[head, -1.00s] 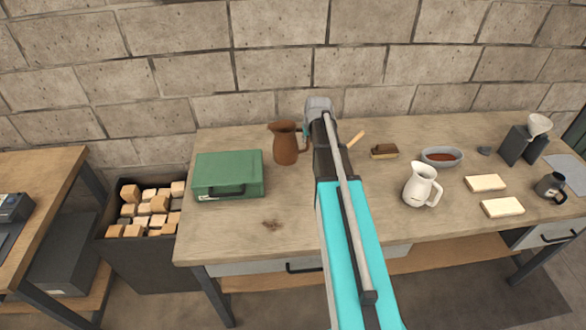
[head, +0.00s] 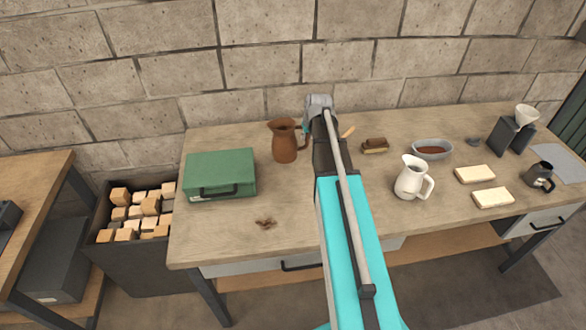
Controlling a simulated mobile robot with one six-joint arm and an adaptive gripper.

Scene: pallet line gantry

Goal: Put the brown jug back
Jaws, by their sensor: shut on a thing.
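The brown jug (head: 285,142) is upright near the back of the wooden table (head: 225,240), right of the green case. Its handle side faces my gripper (head: 306,131), which is shut on it at the handle. My arm hides most of the gripper, and the fingertips barely show. I cannot tell whether the jug's base touches the table or is a little above it.
A green case (head: 220,174) is left of the jug. A white jug (head: 412,178), a brush (head: 375,145), a grey bowl (head: 432,149) and pale blocks (head: 475,174) are to the right. A small brown heap (head: 266,222) lies in front. A bin of wood blocks (head: 130,255) stands left of the table.

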